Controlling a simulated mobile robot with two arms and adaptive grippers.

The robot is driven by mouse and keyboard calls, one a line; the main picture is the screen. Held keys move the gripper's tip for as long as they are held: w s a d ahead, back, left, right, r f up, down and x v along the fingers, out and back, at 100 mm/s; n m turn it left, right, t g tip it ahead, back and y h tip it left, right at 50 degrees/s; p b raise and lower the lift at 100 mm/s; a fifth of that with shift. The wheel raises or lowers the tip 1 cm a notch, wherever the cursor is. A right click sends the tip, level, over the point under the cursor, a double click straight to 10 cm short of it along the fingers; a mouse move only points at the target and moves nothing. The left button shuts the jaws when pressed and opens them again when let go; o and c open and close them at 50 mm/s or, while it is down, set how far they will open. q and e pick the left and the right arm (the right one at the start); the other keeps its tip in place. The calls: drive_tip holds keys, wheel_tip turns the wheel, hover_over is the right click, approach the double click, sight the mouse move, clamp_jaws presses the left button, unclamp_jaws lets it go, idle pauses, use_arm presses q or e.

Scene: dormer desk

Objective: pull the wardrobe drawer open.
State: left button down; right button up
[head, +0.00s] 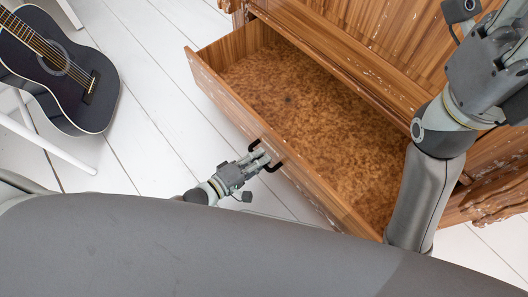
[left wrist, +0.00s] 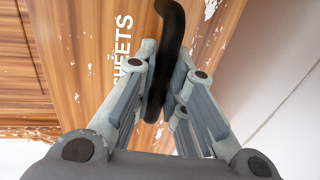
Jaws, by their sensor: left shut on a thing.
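The wooden wardrobe drawer (head: 225,93) stands pulled well out from the wardrobe in the head view, and its mottled brown floor shows bare. Its front carries a black handle (head: 273,167). My left gripper (head: 262,160) is shut on this handle, outside the drawer front. In the left wrist view the dark curved handle (left wrist: 170,35) runs between the fingers (left wrist: 158,100), and white lettering reading "SHEETS" shows on the wood beside it, partly hidden. My right gripper (head: 500,60) is raised at the upper right, over the wardrobe side; its fingertips cannot be made out.
The wardrobe body (head: 380,35) fills the top right, with worn, chipped wood. My right arm hides the drawer's right end. A dark guitar (head: 75,85) stands at the left by a white frame (head: 45,148). White floorboards (head: 150,75) between guitar and drawer are clear.

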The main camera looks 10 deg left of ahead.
use_arm(q)
drive_tip(key=shift+s+a, duration=0.1)
drive_tip(key=shift+s, duration=0.1)
drive_tip(key=c, duration=1.5)
unclamp_jaws()
drive_tip(key=shift+o, duration=0.2)
drive_tip(key=shift+r, duration=0.1)
